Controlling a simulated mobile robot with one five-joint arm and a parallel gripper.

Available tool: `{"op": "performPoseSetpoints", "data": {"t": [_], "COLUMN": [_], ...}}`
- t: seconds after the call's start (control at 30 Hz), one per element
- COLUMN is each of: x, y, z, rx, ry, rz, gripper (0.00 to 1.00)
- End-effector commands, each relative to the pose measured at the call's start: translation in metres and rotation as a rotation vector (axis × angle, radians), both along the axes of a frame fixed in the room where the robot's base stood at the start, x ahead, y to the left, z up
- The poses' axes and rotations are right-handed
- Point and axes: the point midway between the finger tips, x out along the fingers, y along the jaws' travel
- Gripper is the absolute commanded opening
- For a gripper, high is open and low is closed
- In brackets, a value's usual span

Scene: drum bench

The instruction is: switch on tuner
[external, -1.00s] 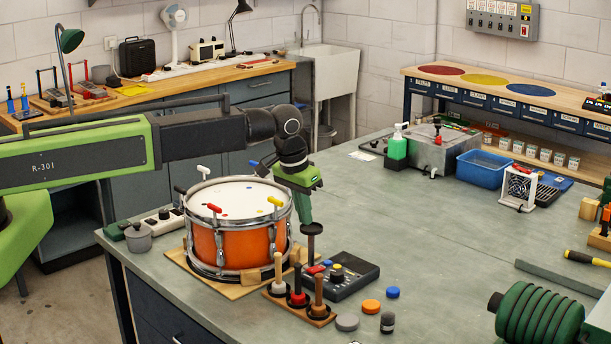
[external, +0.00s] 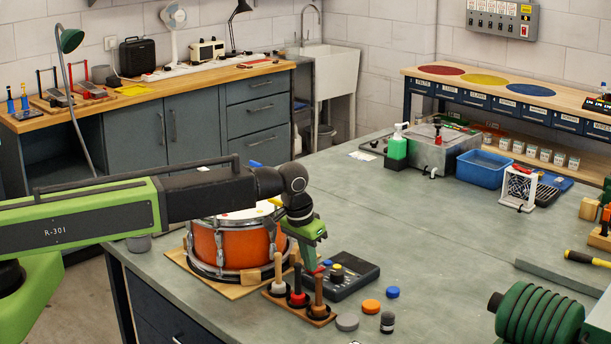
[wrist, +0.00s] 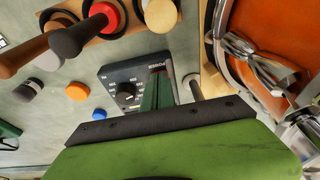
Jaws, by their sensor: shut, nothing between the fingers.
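The tuner (external: 352,279) is a dark box with a black knob on the bench, right of the drum. It also shows in the wrist view (wrist: 119,77), with white markings, a knob and a red-marked corner. My gripper (external: 313,268) is shut and empty. It points down at the tuner's left end, close to a red part there. In the wrist view my gripper's green fingers (wrist: 158,92) lie together over the tuner's edge and hide part of its face. I cannot tell whether the fingertips touch it.
The orange drum (external: 232,243) stands just left of my gripper on a wooden board. A wooden rack (external: 300,309) with several upright mallets stands in front of the tuner. Orange (external: 371,306) and blue (external: 392,292) discs lie right of it.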

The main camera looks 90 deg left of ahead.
Motion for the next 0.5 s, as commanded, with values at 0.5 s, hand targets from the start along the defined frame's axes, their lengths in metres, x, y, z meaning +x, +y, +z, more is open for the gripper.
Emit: {"op": "performPoseSetpoints", "data": {"t": [0.5], "x": [-0.002], "y": [-0.002], "z": [-0.006], "rx": [0.002], "ry": [-0.002], "rz": [0.000], "gripper": [0.00]}}
